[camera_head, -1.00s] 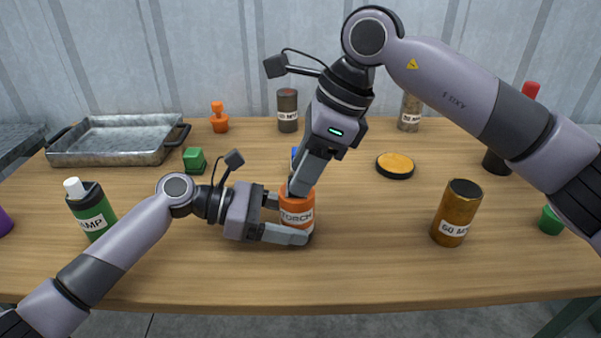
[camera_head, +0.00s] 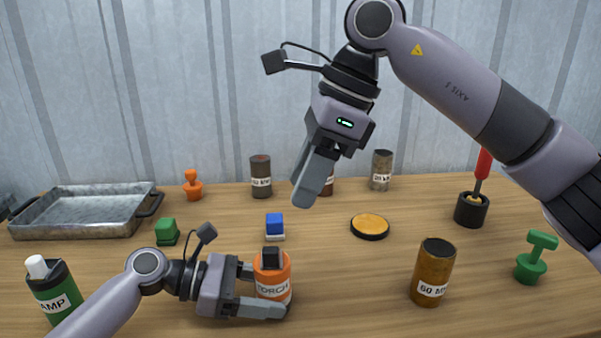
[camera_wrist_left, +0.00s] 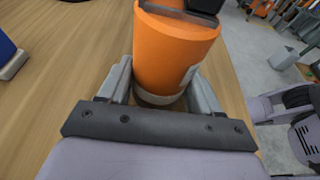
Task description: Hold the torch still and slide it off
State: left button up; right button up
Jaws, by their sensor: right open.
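The orange torch (camera_head: 272,272), labelled TORCH and with a black top (camera_head: 270,257), stands upright on the table near the front. My left gripper (camera_head: 262,292) is shut on its body from the left, with one finger on each side. In the left wrist view the orange torch (camera_wrist_left: 172,50) sits between both fingers (camera_wrist_left: 160,95), its black top partly cut off by the frame edge. My right gripper (camera_head: 316,178) is open and empty, raised well above the table and apart from the torch.
A blue block (camera_head: 275,225) stands behind the torch. A metal tray (camera_head: 85,212) is at the back left, a green bottle (camera_head: 52,290) at the front left. A brown can (camera_head: 433,272) and a round orange-topped disc (camera_head: 370,226) are to the right. Several cans stand at the back.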

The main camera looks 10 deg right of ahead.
pick_arm(q)
jog(key=o, duration=0.5)
jog(key=shift+a, duration=0.15)
